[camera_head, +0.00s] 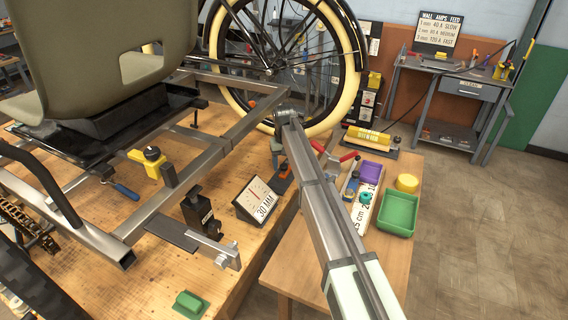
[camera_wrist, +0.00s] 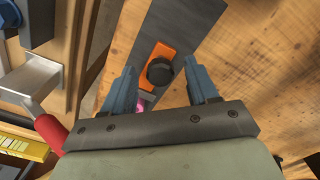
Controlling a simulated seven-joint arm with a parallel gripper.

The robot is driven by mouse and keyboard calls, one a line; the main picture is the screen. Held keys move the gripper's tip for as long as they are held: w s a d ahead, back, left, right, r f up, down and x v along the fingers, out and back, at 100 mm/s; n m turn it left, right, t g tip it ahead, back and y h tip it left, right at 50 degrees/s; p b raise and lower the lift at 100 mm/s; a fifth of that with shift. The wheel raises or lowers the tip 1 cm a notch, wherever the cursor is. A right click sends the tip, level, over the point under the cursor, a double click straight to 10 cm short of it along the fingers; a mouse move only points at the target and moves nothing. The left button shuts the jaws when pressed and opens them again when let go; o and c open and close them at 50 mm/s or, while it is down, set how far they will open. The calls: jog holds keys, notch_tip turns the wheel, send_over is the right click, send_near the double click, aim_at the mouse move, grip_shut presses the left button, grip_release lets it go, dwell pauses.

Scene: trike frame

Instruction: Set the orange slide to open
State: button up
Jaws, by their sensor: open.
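The orange slide (camera_wrist: 155,54) lies on a dark grey metal strip (camera_wrist: 180,22) in the wrist view, with a round black knob (camera_wrist: 160,71) on it. My gripper (camera_wrist: 160,66) is open, with one blue finger on each side of the knob and a gap on both sides. How far the fingertips are above the slide is hard to tell. In the head view my gripper is small and partly hidden by my arm, above the wooden bench near its right edge. A bit of the orange slide (camera_head: 283,187) shows below it.
A tilted gauge sign (camera_head: 258,200) stands left of the slide.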

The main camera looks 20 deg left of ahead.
grip_shut()
dwell(0.5)
